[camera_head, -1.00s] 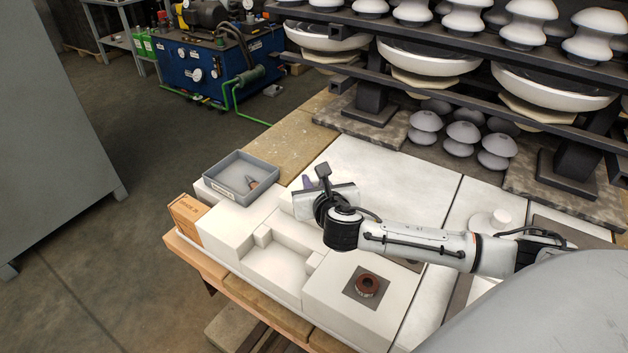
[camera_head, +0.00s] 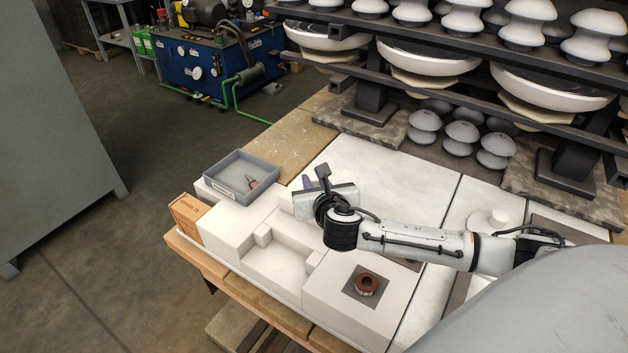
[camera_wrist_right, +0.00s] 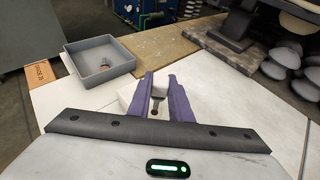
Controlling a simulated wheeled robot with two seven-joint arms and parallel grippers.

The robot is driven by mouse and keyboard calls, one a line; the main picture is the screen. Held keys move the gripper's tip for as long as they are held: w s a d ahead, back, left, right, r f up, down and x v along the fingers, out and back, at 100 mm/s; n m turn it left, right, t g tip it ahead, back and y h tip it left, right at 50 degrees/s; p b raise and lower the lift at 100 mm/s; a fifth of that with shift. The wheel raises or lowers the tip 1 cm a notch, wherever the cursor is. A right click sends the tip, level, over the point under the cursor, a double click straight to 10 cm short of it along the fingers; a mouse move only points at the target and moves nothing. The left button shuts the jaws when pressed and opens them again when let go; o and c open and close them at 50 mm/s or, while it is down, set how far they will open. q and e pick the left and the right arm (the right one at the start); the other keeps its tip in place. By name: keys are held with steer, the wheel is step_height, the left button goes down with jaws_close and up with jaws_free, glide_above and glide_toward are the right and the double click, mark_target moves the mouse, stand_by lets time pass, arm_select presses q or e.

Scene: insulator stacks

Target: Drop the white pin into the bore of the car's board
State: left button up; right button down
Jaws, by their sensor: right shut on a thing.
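My right gripper (camera_head: 308,183) is over the white work surface, behind the stepped white block in the head view. Its purple fingers show in the right wrist view (camera_wrist_right: 160,84), shut on a small pale piece, which I take for the white pin (camera_wrist_right: 160,89). A small dark round shape with a thin stem shows just below it between the fingers; I cannot tell what it is. In the head view the wrist hides most of the fingers and the pin. I cannot make out the car's board or its bore. My left gripper is not in view.
A grey tray (camera_head: 217,180) with a small tool stands at the back left, beside a wooden box (camera_head: 187,214). A red-brown ring (camera_head: 367,284) sits on a dark square on the front white block (camera_head: 345,310). Insulator racks stand behind. The white top behind my gripper is clear.

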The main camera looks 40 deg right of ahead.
steer(key=shift+f+b, duration=1.35)
steer(key=shift+f, duration=1.25)
steer(key=c, duration=1.5)
jaws_free()
steer(key=shift+r, duration=0.1)
steer(key=shift+c, duration=0.2)
steer(key=v, duration=1)
steer(key=shift+p, duration=0.4)
steer(key=shift+s+a, duration=0.15)
